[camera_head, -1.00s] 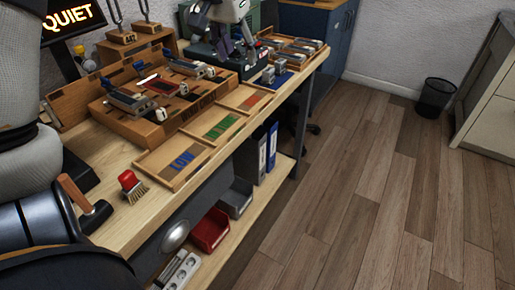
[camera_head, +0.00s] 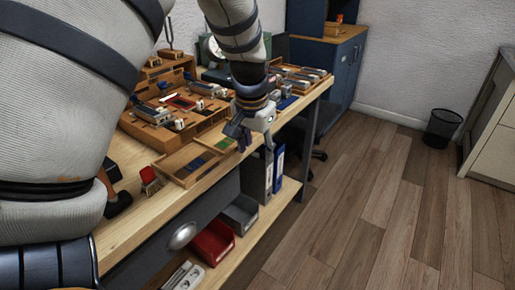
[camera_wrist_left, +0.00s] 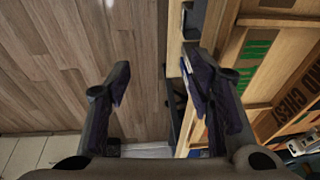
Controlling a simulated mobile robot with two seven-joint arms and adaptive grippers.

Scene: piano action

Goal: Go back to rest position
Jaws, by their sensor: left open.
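My left gripper (camera_head: 250,140) hangs at the front edge of the workbench, pointing down, at the end of my arm that crosses from the left. In the left wrist view its two fingers (camera_wrist_left: 156,78) are spread apart with nothing between them. The wooden bench (camera_head: 140,222) lies behind and to the left of it. The shallow wooden tray with coloured sections (camera_head: 180,163) is close beside the gripper and partly hidden by it. My right gripper is in neither view.
A wooden action rack (camera_head: 150,133) stands on the bench, partly behind my arm. A red brush (camera_head: 149,176) is near the front edge. Red (camera_head: 212,244) and grey (camera_head: 240,214) bins sit on the lower shelf. The floor (camera_head: 350,220) to the right is clear up to the black wastebasket (camera_head: 442,128).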

